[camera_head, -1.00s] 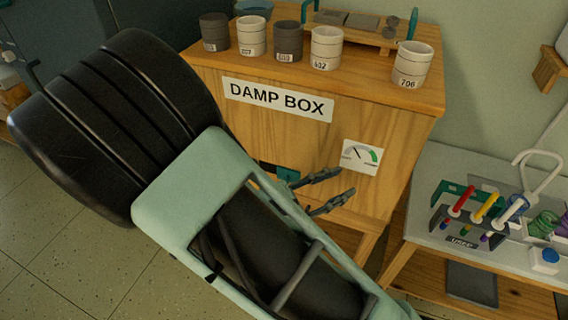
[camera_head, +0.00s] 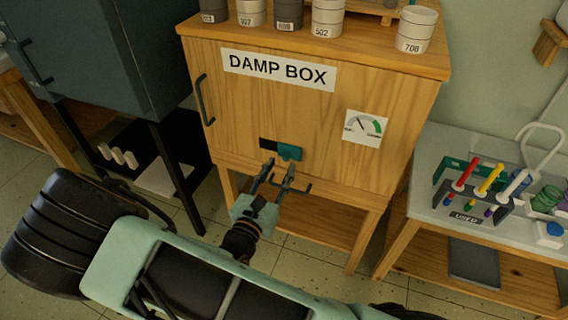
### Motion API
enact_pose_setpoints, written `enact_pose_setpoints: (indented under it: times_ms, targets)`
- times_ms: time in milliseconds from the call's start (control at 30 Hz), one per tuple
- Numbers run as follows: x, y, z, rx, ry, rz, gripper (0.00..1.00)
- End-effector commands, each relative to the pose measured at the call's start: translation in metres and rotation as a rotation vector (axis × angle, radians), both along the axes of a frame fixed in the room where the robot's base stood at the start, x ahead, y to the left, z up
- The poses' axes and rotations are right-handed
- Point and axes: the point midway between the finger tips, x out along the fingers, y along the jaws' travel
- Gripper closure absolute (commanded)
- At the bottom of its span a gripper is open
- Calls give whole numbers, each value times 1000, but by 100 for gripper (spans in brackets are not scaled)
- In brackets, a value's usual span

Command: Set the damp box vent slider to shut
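The damp box (camera_head: 330,110) is a wooden cabinet with a "DAMP BOX" label (camera_head: 278,70) on its front. Low on the front is the vent, a dark slot (camera_head: 267,144) showing at the left with a teal slider (camera_head: 289,152) at its right part. My gripper (camera_head: 280,172) is in front of and just below the vent, its two dark fingers spread apart and pointing up toward it. Nothing is between the fingers. I cannot tell whether a fingertip touches the slider.
A dial gauge (camera_head: 364,127) is right of the vent and a dark door handle (camera_head: 205,100) is at the left. Several labelled cups (camera_head: 327,17) stand on top. A side table (camera_head: 487,231) with coloured tools is at the right, a dark cabinet (camera_head: 105,50) at the left.

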Motion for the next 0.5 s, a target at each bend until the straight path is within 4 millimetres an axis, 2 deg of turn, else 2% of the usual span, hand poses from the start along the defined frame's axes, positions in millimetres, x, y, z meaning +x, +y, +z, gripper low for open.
enact_pose_setpoints:
  times_ms: [100, 200, 500]
  targets:
    - [17, -7, -1, 1, -1, -3, 68]
    - [27, -10, -1, 1, -1, -2, 68]
    - [33, -13, 0, 0, 0, -1, 68]
